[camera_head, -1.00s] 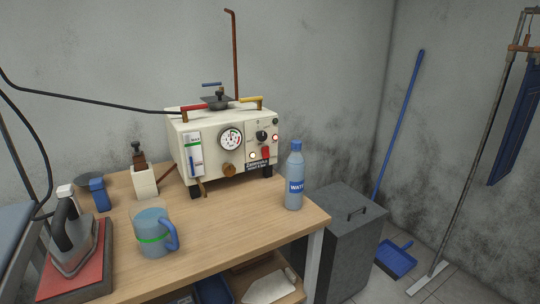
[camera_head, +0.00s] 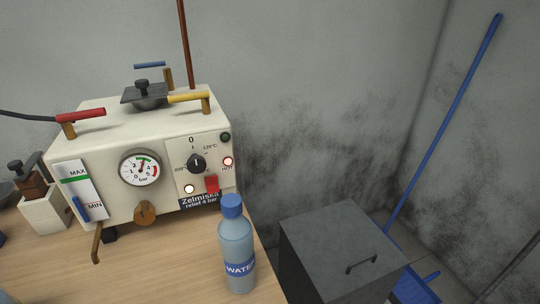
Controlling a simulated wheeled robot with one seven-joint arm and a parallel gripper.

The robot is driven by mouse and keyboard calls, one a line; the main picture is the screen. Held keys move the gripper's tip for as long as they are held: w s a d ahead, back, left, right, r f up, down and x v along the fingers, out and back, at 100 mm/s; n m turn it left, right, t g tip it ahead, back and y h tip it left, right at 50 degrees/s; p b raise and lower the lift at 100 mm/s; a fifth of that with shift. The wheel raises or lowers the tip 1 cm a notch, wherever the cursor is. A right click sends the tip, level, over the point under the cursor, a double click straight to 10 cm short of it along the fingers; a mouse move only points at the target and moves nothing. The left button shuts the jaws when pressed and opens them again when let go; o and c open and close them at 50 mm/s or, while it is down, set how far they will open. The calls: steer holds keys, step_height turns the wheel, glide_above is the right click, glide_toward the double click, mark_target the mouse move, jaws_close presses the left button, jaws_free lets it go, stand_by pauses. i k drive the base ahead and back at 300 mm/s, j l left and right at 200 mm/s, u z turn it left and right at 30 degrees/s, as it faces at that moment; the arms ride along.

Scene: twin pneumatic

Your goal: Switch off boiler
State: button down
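The boiler (camera_head: 100,130) is a cream box on the wooden table at the left. Its front carries a round pressure gauge (camera_head: 140,167), a black dial (camera_head: 197,163) with 0 above it, and a red switch (camera_head: 211,184) below the dial. A white lamp (camera_head: 189,188) and a red lamp marked HOT (camera_head: 228,161) look lit; a dark green lamp (camera_head: 225,137) sits above. Red, yellow and blue handled valves and a black cap are on top. A brass knob (camera_head: 145,211) is low on the front. My gripper is not in view.
A water bottle (camera_head: 237,245) stands on the table (camera_head: 180,265) in front of the boiler's right side. A grey bin (camera_head: 345,250) with a lid handle stands right of the table. A blue broom (camera_head: 445,120) and dustpan (camera_head: 415,287) are farther right.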

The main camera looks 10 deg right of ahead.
mark_target(212, 182)
steer(key=i+l, duration=0.7)
steer(key=l, duration=0.2)
